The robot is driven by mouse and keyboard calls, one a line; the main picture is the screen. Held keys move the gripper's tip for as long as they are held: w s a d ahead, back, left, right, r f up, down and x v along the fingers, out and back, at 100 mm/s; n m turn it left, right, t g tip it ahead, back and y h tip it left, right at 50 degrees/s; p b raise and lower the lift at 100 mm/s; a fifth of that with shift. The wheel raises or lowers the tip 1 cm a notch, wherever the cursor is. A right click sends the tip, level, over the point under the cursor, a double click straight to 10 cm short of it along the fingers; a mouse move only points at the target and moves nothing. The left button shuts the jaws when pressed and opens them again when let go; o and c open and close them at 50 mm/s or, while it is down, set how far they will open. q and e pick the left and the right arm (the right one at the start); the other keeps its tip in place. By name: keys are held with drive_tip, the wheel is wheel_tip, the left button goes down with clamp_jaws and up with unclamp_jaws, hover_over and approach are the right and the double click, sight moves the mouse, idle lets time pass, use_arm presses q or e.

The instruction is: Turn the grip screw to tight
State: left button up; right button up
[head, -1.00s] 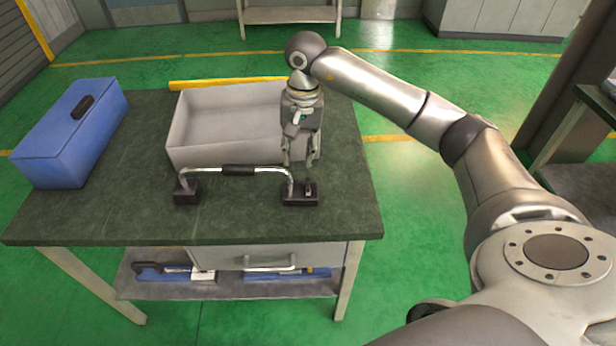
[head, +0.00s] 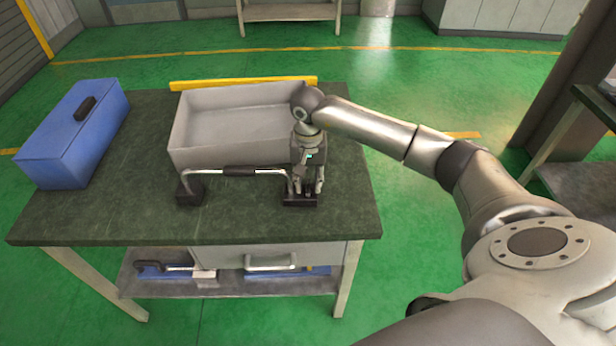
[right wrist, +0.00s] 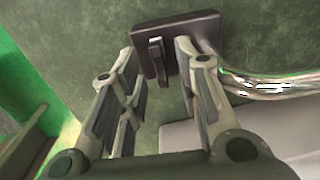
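The heating element is a bent chrome bar with a black middle (head: 240,171) on two dark blocks on the green table. The grip screw (right wrist: 157,62) is a dark upright tab on the right block (right wrist: 172,32), which also shows in the head view (head: 299,201). My right gripper (head: 308,190) points down over that block. My left gripper is not in view.
A grey open bin (head: 195,157) stands just behind the bar. A blue toolbox (head: 60,150) is at the table's left, and a yellow bar (head: 240,84) lies behind the bin. The front of the table (head: 130,228) is clear.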

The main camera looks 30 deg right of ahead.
clamp_jaws()
idle(0.4)
drive_tip(key=m+b, duration=0.2)
drive_tip(key=m, duration=0.1)
drive_tip(key=shift+f+m, duration=0.1)
drive_tip(key=shift+m, duration=0.3)
drive_tip(key=m+b, duration=0.2)
drive_tip(key=m, duration=0.1)
drive_tip(key=shift+d+m, duration=0.1)
drive_tip(key=shift+m, duration=0.2)
drive_tip(key=m+b, duration=0.1)
drive_tip(key=m, duration=0.4)
drive_tip(key=shift+s, duration=0.2)
drive_tip(key=m+b, duration=0.1)
drive_tip(key=m, duration=0.4)
drive_tip(key=shift+s, duration=0.1)
drive_tip(key=shift+m, duration=0.4)
